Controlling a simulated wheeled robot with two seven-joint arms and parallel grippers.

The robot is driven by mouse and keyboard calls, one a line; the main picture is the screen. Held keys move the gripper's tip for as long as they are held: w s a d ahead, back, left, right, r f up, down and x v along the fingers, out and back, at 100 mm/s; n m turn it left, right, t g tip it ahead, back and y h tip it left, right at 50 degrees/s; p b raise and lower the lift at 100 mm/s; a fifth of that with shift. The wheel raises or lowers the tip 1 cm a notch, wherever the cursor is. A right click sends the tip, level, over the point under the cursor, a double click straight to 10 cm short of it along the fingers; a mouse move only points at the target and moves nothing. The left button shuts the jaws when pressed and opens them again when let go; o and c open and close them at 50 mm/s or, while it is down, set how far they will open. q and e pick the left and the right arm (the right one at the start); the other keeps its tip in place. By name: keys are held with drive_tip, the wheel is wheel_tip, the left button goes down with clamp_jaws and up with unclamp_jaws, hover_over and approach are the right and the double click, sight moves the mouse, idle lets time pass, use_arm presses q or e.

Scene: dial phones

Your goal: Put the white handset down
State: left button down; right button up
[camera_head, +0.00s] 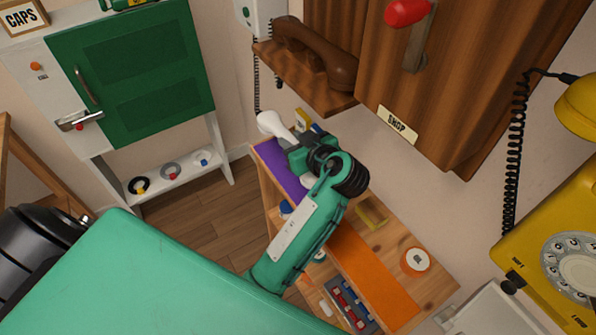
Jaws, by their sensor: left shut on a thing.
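The white handset (272,125) shows in the head view at the centre, above the purple mat (264,152) at the far end of a wooden shelf unit. My left gripper (296,150) is shut on the handset. The gripper and green forearm hide much of its middle, and a white part shows below the wrist. I cannot tell whether the handset touches the mat. My right gripper is not in view.
A brown handset (314,55) lies on a wooden ledge (318,95) close above. The wooden SHOP cabinet (440,85) and yellow phone (555,255) stand right. An orange mat (372,278), round tag (416,259) and yellow block (371,211) lie on the shelf unit.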

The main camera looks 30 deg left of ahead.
use_arm(q)
wheel_tip(320, 180, down, 8)
drive_tip(key=shift+a+f, duration=0.1)
drive_tip(key=shift+f, duration=0.1)
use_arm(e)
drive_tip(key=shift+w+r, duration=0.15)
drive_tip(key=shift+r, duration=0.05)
use_arm(q)
drive_tip(key=shift+f, duration=0.1)
drive_tip(key=c, duration=1.1)
unclamp_jaws()
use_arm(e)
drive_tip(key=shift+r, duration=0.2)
use_arm(q)
drive_tip(key=v, duration=0.2)
drive_tip(key=shift+s+d, duration=0.15)
drive_tip(key=shift+d, duration=0.15)
drive_tip(key=v, duration=0.4)
drive_tip(key=shift+b, duration=0.3)
drive_tip(key=shift+s+d+r, duration=0.25)
drive_tip(key=shift+d+r, duration=0.1)
drive_tip(key=shift+r, duration=0.05)
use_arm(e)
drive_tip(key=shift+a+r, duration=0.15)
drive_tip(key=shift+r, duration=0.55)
